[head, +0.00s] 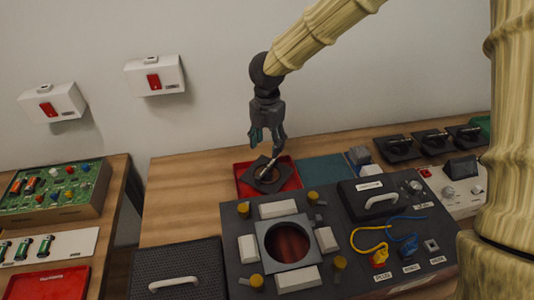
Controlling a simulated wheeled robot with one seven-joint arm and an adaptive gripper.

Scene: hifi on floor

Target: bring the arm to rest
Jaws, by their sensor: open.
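My gripper (267,140) hangs from my arm with its fingers pointing down. It is above the red tray (291,183) on the wooden table. A dark square part with a round centre (262,183) lies tilted in the tray, below the fingertips. A thin light-coloured piece lies across that part. The fingers look apart, and I cannot tell from this view whether a fingertip touches the part.
A dark hi-fi panel (345,205) with knobs, pads and a square opening stands in front of the tray. A black speaker grille with a handle (176,270) is at front left. Black parts (432,140) line the back right. Wall boxes (155,75) hang behind.

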